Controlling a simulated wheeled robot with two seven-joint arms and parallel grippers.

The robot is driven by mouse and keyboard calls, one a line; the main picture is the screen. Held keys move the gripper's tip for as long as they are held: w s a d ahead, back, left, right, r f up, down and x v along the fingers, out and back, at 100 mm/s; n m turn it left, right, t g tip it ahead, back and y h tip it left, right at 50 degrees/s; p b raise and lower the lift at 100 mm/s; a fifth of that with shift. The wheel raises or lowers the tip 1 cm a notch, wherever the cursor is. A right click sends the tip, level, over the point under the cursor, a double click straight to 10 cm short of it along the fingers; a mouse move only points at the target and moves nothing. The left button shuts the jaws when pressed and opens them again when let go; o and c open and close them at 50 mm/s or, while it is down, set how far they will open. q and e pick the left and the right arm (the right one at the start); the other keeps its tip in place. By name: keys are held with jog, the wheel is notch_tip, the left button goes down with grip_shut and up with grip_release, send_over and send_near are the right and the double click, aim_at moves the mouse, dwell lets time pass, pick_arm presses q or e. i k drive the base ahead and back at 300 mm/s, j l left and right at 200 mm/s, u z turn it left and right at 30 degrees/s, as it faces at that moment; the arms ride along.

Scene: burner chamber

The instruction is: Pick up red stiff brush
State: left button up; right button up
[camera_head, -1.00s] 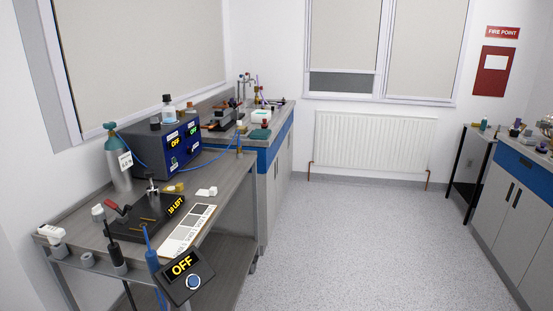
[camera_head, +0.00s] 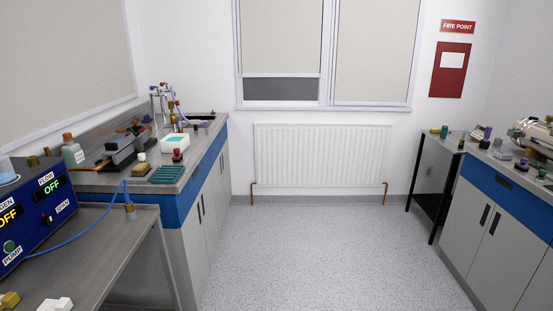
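I cannot make out a red stiff brush for certain. A small item with a red top and a dark base (camera_head: 177,156) stands on the left bench, beside a white box and behind a green tray. It is too small to tell what it is. Neither of my grippers is in view.
The left bench (camera_head: 195,180) holds a white box (camera_head: 175,143), a green tray (camera_head: 166,174) and a bottle (camera_head: 72,151). A grey cart (camera_head: 95,245) with a blue control box (camera_head: 38,205) stands nearer. The right bench (camera_head: 505,180) holds several items. The floor between is clear.

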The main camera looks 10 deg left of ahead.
aim_at(178, 157)
jog(key=i+u, duration=0.25)
jog(key=i, duration=0.25)
jog(key=i+l+u, duration=0.2)
jog(key=i, duration=0.25)
jog(key=i+l+u, duration=0.25)
jog(key=i, duration=0.2)
jog(key=i+l+u, duration=0.25)
jog(key=i+l, duration=0.1)
jog(key=i, duration=0.1)
